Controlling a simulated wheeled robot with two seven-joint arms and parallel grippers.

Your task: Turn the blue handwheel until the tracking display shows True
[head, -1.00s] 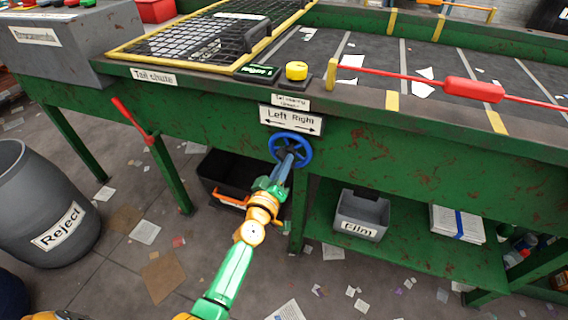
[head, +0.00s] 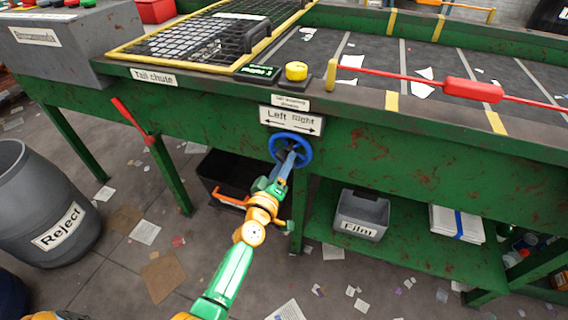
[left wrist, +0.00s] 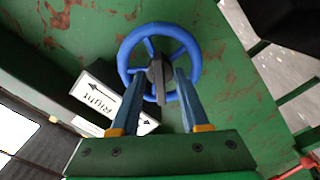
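The blue handwheel (head: 290,149) is on the green front of the belt frame, under the "Left Right" arrow sign (head: 291,120). My left gripper (head: 283,171) reaches up to it. In the left wrist view, the two blue fingers of my left gripper (left wrist: 159,85) stand apart on either side of the handwheel's (left wrist: 195,57) dark hub. Gaps show beside the hub; contact with the spokes or rim is unclear. A small dark display (head: 258,72) with green text sits beside a yellow knob (head: 296,71); its text is unreadable. My right gripper is not seen.
A red lever (head: 131,119) sticks out left of the wheel. A black bin (head: 222,172) stands below, and a "Film" bin (head: 361,213) on the lower shelf. The grey "Reject" barrel (head: 40,205) is at the left. Paper scraps litter the floor.

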